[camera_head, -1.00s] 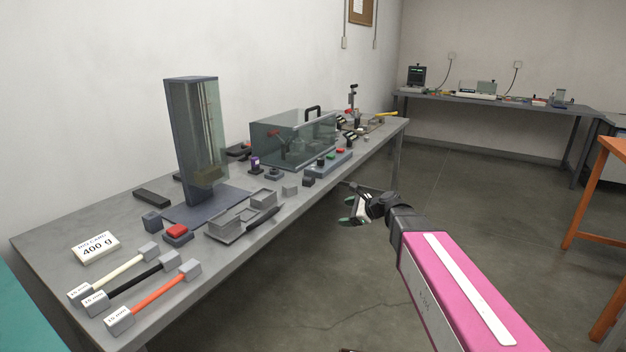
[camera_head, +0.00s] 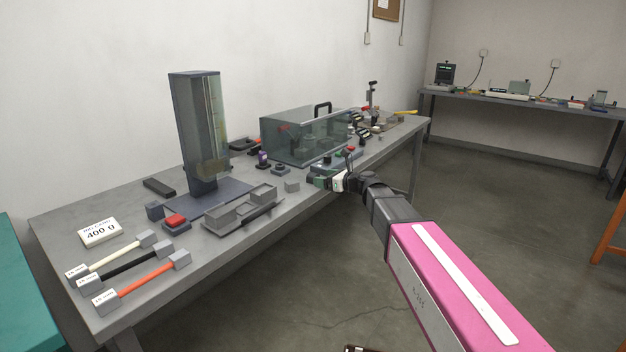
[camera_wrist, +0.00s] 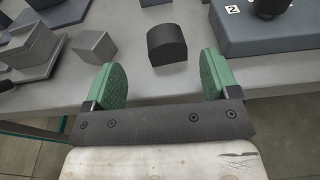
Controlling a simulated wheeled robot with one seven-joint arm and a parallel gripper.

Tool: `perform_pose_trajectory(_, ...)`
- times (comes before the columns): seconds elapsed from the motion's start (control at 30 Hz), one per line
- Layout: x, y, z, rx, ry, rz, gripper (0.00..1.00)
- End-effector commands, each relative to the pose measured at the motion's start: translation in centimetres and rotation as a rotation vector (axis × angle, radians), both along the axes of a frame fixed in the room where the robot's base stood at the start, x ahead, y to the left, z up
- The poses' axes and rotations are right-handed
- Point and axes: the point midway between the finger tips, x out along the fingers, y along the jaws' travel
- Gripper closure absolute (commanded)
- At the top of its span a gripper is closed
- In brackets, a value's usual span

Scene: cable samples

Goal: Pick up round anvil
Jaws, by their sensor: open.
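The round anvil is most likely the small dark block with a rounded top (camera_wrist: 167,46) near the table's front edge in the wrist view. My gripper (camera_wrist: 164,82) is open and empty, with its two green pads either side of the block's line. The block lies just beyond the fingertips, roughly centred between them, and does not appear to be touched. In the head view my gripper (camera_head: 318,181) is at the table's front edge and hides the block.
A plain grey cube (camera_wrist: 94,46) sits left of the dark block, with a grey angled fixture (camera_wrist: 30,45) farther left. A blue-grey box marked 2 (camera_wrist: 270,35) is close on the right. A clear-sided enclosure (camera_head: 290,140) stands behind on the table (camera_head: 200,262).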

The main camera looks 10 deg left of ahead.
Motion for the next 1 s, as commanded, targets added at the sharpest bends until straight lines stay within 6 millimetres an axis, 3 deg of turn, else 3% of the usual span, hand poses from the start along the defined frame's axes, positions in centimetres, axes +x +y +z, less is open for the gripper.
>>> perform_pose_trajectory(0.3, 2.3, 3.5, -1.0, 0.0, -0.001, 0.001, 0.19)
perform_pose_trajectory(0.6, 2.4, 4.0, -1.1, 0.0, -0.001, 0.0, 0.19)
perform_pose_trajectory(0.8, 2.4, 4.0, -1.1, 0.0, -0.001, 0.0, 0.82)
perform_pose_trajectory(1.0, 2.3, 4.0, -1.1, 0.0, 0.0, 0.0, 0.82)
